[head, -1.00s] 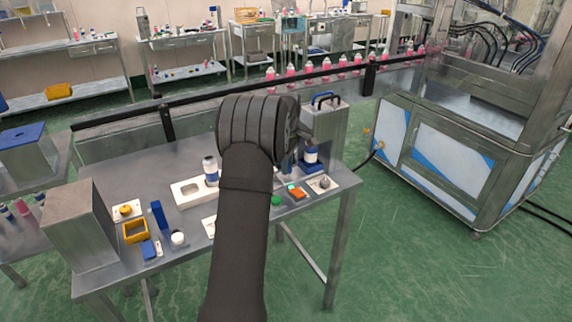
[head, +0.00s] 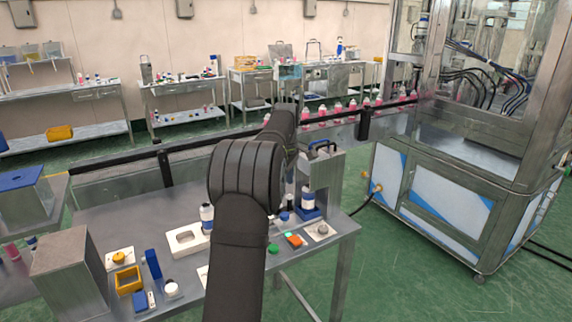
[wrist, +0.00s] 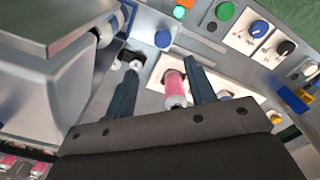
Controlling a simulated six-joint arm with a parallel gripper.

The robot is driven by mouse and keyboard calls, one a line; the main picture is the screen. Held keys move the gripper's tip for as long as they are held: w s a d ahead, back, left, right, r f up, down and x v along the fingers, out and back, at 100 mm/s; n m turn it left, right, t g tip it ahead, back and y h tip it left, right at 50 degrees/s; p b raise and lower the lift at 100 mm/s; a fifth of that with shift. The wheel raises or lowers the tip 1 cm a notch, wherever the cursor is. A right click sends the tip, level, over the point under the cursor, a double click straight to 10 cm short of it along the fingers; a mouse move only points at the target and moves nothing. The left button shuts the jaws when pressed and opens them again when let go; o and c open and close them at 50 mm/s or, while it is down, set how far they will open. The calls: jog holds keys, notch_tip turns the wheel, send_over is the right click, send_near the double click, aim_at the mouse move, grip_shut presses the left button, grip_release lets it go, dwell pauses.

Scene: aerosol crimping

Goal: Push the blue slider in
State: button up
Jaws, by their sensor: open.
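In the head view a blue base (head: 308,213) sits at the foot of a metal box with a handle (head: 324,165), with a white, blue-banded bottle (head: 308,195) standing on it. This base may be the blue slider; I cannot tell for certain. My gripper (wrist: 162,66) shows in the wrist view with its two dark fingers apart. A pink bottle (wrist: 174,88) appears between the fingers, with no clear contact. The wrist view also shows a blue part (wrist: 127,12) beside a metal body on the left. My arm hides the gripper in the head view.
The metal box stands close to my arm. A conveyor rail with pink bottles runs behind. The table's left middle is bare.

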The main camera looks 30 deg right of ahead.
notch_tip(320, 180, up, 6)
jog(key=r, duration=0.1)
send_over(285, 214)
jog(key=shift+d+f, duration=0.2)
jog(key=shift+f, duration=0.05)
notch_tip(285, 214, down, 18)
jog(key=shift+r, duration=0.25)
jog(key=shift+a, duration=0.1)
dwell(0.5)
dwell(1.8)
